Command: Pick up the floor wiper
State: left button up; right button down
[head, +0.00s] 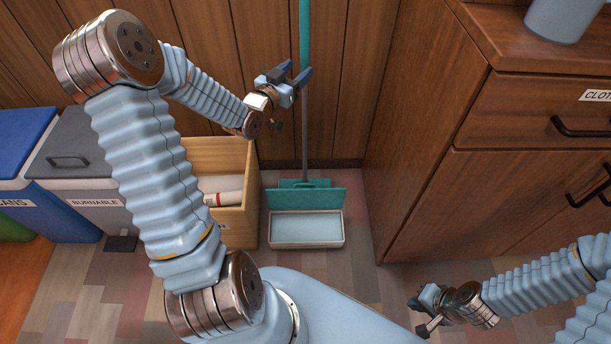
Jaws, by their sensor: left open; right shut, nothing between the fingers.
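The floor wiper stands upright against the wood-panelled wall, with a teal upper handle (305,35), a grey pole (305,135) and a teal head at the floor. A teal flap (308,197) and a pale tray (306,230) sit at its foot. My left gripper (296,74) is open at the pole, just below the teal handle. One fingertip overlaps the pole in the picture; I cannot tell whether the pole lies between the fingers. My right gripper (424,312) is shut and empty, low at the right, well away from the wiper.
A wooden box (238,205) with rolls inside stands left of the wiper. Grey (75,187) and blue (22,140) bins stand further left. A wooden cabinet (430,140) closes off the right side. The floor in front of the tray is clear.

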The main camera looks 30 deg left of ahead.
aim_at(302, 67)
pick_arm(q)
jog(key=w, duration=0.4)
jog(key=shift+w+d, duration=0.1)
jog(key=shift+d, duration=0.1)
grip_shut()
dwell(1.2)
